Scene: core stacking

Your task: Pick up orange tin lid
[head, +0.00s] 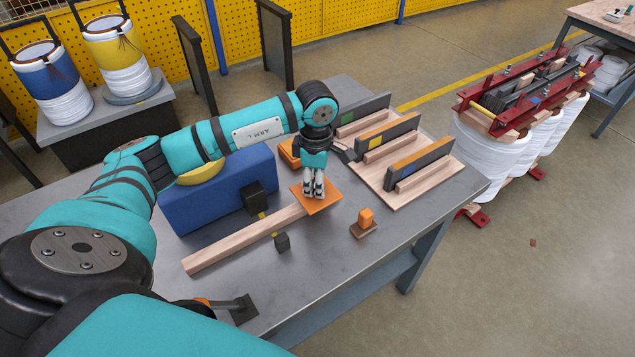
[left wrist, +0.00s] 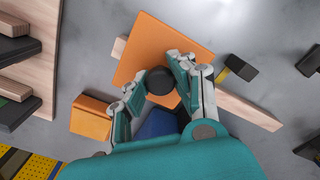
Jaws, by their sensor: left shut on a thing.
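The orange tin lid (head: 327,203) is a flat square plate with a round black knob. In the head view it is below my left gripper (head: 314,190), over the far end of a long wooden bar. In the left wrist view the lid (left wrist: 155,40) fills the upper middle, and my left gripper (left wrist: 158,88) has its fingers closed around the knob. I cannot tell whether the lid touches the bar. An orange box (head: 288,152) stands behind the gripper, partly hidden; it also shows in the left wrist view (left wrist: 90,118). My right gripper is not in view.
The wooden bar (head: 240,239) lies across the grey table (head: 330,270). A blue box (head: 200,210) stands left, beside a black-headed mallet (head: 254,195). A wooden rack board (head: 440,184) with upright slats is at right.

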